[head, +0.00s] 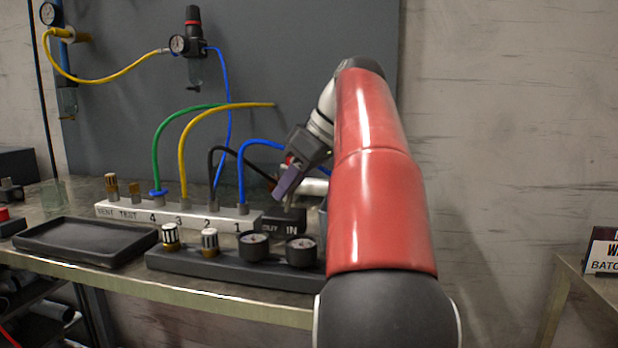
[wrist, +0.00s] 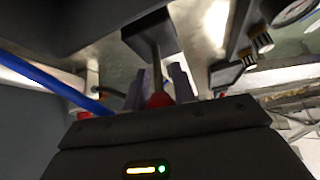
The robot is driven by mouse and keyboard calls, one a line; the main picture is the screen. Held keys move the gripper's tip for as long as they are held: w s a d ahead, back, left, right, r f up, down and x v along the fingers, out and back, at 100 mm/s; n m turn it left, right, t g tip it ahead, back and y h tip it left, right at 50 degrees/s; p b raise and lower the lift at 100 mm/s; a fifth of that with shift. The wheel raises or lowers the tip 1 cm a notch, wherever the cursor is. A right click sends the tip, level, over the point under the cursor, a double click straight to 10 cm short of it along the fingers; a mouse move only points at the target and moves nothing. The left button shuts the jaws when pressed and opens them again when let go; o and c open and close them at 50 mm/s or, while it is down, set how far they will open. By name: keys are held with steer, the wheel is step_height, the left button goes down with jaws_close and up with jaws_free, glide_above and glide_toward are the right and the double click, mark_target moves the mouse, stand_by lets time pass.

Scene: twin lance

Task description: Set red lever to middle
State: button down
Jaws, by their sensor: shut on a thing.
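The red lever (wrist: 158,99) shows in the wrist view as a red knob on a thin grey shaft that rises from a dark block (wrist: 150,35). My gripper (wrist: 160,85) has one finger on each side of the lever and is shut on it just at the knob. In the head view, my gripper (head: 287,184) is over the dark block (head: 283,224) at the right end of the white manifold. The block is marked OUT and IN. My fingers largely hide the lever there, so its exact angle cannot be told.
The white manifold (head: 225,215) carries green, yellow, black and blue hoses close to my gripper. A dark gauge block (head: 215,265) with knobs and two gauges stands in front. An empty black tray (head: 85,242) lies to the left. A grey panel (head: 290,70) rises behind.

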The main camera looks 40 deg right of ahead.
steer(key=shift+w+a+r+g+h+p, duration=0.35)
steer(key=shift+g+h+p, duration=0.2)
steer(key=shift+p, duration=0.4)
steer(key=shift+w+a+f+g+h+p, duration=0.2)
steer(key=shift+w+f+g+h+p, duration=0.1)
steer(key=shift+g+h+p, duration=0.25)
steer(key=c, duration=1.2)
jaws_free()
steer(key=shift+s+d+r, duration=0.15)
steer(key=shift+r, duration=0.3)
steer(key=shift+v, duration=1.1)
steer(key=s+d, duration=0.2)
steer(key=s, duration=0.1)
steer(key=s+d, duration=0.1)
steer(key=s, duration=0.3)
steer(key=s+d, duration=0.2)
steer(key=s, duration=0.1)
steer(key=shift+s+d+f+b, duration=0.1)
steer(key=shift+s+d+b, duration=0.15)
steer(key=shift+d+b, duration=0.15)
